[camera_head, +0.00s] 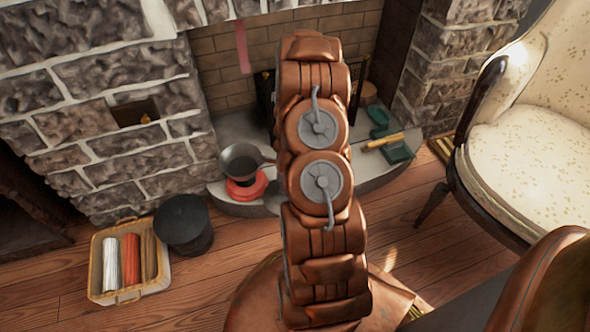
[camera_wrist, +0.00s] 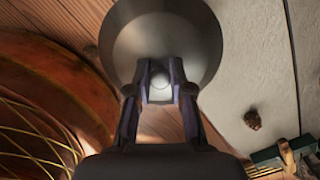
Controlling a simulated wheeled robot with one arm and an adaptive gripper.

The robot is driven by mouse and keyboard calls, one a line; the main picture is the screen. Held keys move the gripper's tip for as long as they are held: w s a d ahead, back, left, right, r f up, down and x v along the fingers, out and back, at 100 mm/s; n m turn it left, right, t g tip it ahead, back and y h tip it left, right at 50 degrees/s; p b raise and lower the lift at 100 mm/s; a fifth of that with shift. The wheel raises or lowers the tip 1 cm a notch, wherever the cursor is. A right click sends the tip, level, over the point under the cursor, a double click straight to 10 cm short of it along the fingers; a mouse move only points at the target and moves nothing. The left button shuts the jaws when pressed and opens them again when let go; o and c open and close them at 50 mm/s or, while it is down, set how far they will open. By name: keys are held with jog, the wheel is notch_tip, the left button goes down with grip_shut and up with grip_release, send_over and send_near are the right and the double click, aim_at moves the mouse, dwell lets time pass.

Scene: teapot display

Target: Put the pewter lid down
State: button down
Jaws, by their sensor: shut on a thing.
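The pewter lid (camera_wrist: 190,35) is a round, grey metal disc with a small knob in the wrist view. My gripper (camera_wrist: 160,88) has its two fingers closed on either side of the knob. The lid hangs over the border between the wooden floor and the pale hearth stone; its height above them is hard to judge. In the head view my arm hides the gripper; a grey patch left of the arm may be part of the lid, but I cannot tell.
A dark pan (camera_head: 241,160) sits on a red stand (camera_head: 246,189) on the hearth (camera_head: 230,205). A black pot (camera_head: 184,225) and a basket (camera_head: 95,268) of rolls stand on the floor at left. Green items (camera_head: 396,153) lie at the hearth's right. A cream armchair (camera_head: 535,150) stands at right.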

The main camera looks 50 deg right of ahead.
jog(key=w+d+f+b, duration=0.1)
jog(key=d, duration=0.2)
jog(key=w+d+f+b, duration=0.2)
jog(key=d, duration=0.2)
jog(key=w+d+f+b, duration=0.1)
jog(key=d+b, duration=0.1)
jog(key=d, duration=0.2)
jog(key=shift+w+d+f, duration=0.25)
jog(key=shift+w+f, duration=0.1)
jog(key=shift+f, duration=0.05)
jog(key=c, duration=1)
grip_release()
jog(key=shift+c, duration=0.2)
